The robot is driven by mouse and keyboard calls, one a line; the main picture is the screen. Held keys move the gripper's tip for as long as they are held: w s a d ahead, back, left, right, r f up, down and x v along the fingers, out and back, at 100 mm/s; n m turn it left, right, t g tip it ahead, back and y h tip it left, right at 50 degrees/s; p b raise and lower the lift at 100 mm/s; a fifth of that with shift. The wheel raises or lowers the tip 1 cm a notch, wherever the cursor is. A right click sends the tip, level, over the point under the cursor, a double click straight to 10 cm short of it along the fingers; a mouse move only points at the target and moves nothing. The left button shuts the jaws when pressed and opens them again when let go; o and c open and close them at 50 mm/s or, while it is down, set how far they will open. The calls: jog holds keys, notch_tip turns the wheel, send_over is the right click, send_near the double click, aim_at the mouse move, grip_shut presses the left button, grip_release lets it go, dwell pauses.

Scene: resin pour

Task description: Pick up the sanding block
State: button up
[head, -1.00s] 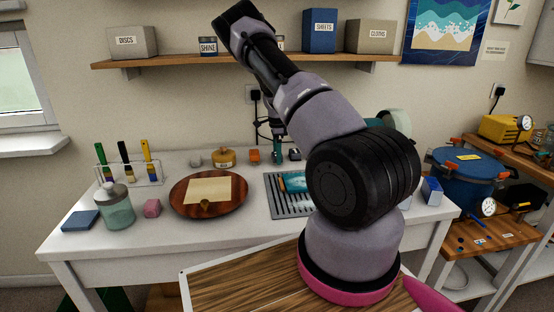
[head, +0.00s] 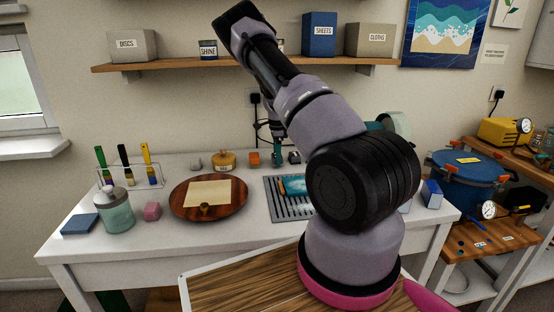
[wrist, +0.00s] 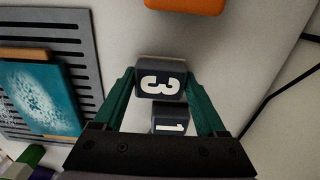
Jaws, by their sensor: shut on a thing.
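My gripper (wrist: 160,85) has its two teal fingers closed on a dark grey block marked 3 (wrist: 160,80) in the wrist view. A second dark block marked 1 (wrist: 169,119) shows just below it in that view, between the fingers. I cannot tell for sure from its markings whether the held block is the sanding block.
An orange block (head: 254,158) stands left of my gripper. A slotted grey tray (head: 280,208) with a teal panel (wrist: 38,97) lies in front.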

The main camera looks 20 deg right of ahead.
notch_tip(320, 180, up, 6)
jog(key=shift+r, duration=0.15)
jog(key=s+a, duration=0.1)
jog(key=s, duration=0.5)
jog(key=s+a, duration=0.2)
jog(key=s, duration=0.4)
jog(key=s+a, duration=0.2)
jog(key=s, duration=0.4)
jog(key=shift+s+a+f, duration=0.2)
jog(key=shift+s, duration=0.2)
jog(key=o, duration=0.5)
jog(key=shift+c, duration=0.8)
jog(key=shift+w+d, duration=0.1)
jog(key=shift+d, duration=0.05)
